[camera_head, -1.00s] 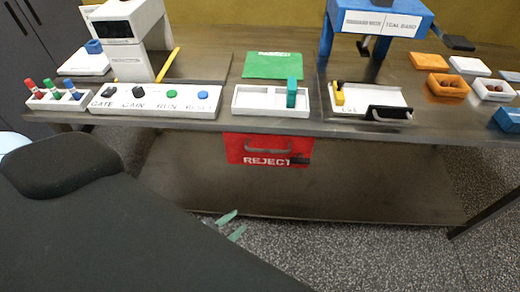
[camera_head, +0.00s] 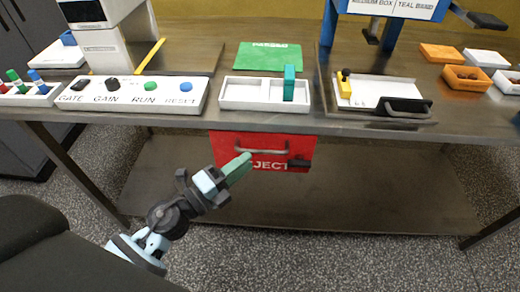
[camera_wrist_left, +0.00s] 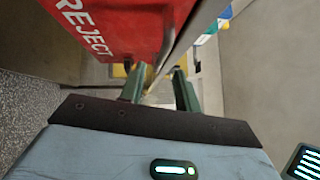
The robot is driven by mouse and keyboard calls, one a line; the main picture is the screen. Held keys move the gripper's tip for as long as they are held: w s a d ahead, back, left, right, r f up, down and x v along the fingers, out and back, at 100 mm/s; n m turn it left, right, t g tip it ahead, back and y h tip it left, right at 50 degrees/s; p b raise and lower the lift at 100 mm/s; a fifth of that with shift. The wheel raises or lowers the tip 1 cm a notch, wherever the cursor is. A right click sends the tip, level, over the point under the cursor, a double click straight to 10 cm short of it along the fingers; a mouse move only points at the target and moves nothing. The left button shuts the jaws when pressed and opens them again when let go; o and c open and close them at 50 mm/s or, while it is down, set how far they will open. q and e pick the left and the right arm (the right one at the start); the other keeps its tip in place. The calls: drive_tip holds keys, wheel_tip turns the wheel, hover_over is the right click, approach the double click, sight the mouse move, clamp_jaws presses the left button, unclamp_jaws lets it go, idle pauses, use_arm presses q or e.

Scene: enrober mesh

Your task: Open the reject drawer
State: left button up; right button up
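The red reject drawer (camera_head: 222,147) hangs under the front edge of the table and looks shut, with a grey bar handle (camera_head: 272,152) on its front. The drawer also shows in the left wrist view (camera_wrist_left: 118,22), its handle (camera_wrist_left: 163,58) running toward the fingers. My left gripper (camera_head: 241,163) is in front of the drawer, its green fingertips by the left part of the handle. In the left wrist view its fingers (camera_wrist_left: 159,85) are apart, with the handle in line with the gap. Contact cannot be told. My right gripper is not in view.
The steel table (camera_head: 270,122) carries a button panel (camera_head: 132,97), a white two-part tray (camera_head: 250,96) with a teal block, and a black-handled tray (camera_head: 375,95). A dark block (camera_head: 299,163) sits at the drawer's right side. A lower shelf (camera_head: 300,205) lies below.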

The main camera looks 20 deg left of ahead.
sight(261, 152)
use_arm(q)
drive_tip(key=x, duration=0.6)
drive_tip(key=shift+d+p, duration=0.1)
drive_tip(key=shift+p, duration=0.3)
clamp_jaws()
